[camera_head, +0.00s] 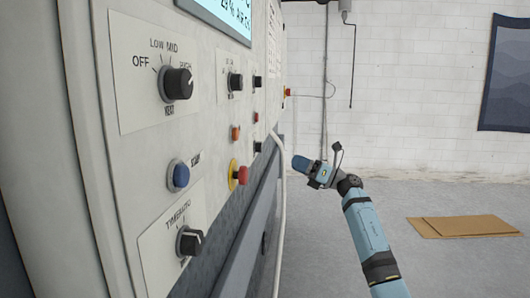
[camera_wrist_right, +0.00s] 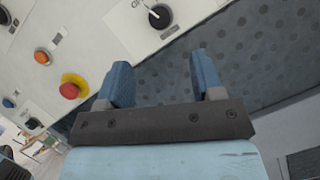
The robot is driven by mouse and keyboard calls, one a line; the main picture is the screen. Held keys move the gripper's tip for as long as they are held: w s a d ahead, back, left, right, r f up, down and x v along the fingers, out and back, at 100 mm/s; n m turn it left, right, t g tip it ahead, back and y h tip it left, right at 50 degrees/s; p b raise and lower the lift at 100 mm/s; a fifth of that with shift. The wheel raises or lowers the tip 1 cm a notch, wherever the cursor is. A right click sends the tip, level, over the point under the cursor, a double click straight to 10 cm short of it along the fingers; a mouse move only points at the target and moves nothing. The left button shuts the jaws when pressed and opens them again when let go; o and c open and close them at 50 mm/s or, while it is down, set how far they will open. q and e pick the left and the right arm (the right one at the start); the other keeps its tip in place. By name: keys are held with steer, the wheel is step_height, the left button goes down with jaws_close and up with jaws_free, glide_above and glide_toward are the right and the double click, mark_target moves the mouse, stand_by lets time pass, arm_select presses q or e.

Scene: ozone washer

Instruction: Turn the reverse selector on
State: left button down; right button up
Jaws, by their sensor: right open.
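My right gripper (camera_head: 301,163) is in the head view, to the right of the washer's control panel and apart from it. In the right wrist view, the gripper (camera_wrist_right: 163,72) has its two blue fingers spread wide with nothing between them. A black selector knob (camera_wrist_right: 158,17) with a pale pointer sits on a white label plate beyond the fingertips. Its label is cut off, so I cannot tell whether it is the reverse selector. The head view shows small black knobs (camera_head: 257,81) on the far part of the panel, their labels too small to read. My left gripper is not in view.
The panel also carries a large heat knob (camera_head: 177,83), a timer knob (camera_head: 189,241), a blue start button (camera_head: 178,175) and a red emergency stop (camera_head: 241,175). A pale hose (camera_head: 281,190) hangs by the panel. Flat cardboard (camera_head: 463,226) lies on the floor at right.

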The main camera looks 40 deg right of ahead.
mark_target(258, 147)
arm_select(q)
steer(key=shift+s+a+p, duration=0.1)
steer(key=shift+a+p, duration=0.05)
steer(key=shift+p, duration=0.45)
arm_select(e)
steer(key=x, duration=1.1)
steer(key=shift+w, duration=0.15)
steer(key=shift+a+r, duration=0.1)
steer(key=c, duration=0.9)
arm_select(q)
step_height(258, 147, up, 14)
steer(key=p, duration=1.6)
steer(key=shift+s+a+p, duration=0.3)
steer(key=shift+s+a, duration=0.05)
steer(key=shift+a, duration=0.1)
arm_select(e)
steer(key=m+h, duration=0.2)
steer(key=m, duration=0.3)
steer(key=m+h, duration=0.2)
steer(key=m, duration=0.3)
steer(key=shift+a+r, duration=0.1)
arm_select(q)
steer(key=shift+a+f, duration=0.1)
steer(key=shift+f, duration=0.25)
arm_select(e)
steer(key=o, duration=0.9)
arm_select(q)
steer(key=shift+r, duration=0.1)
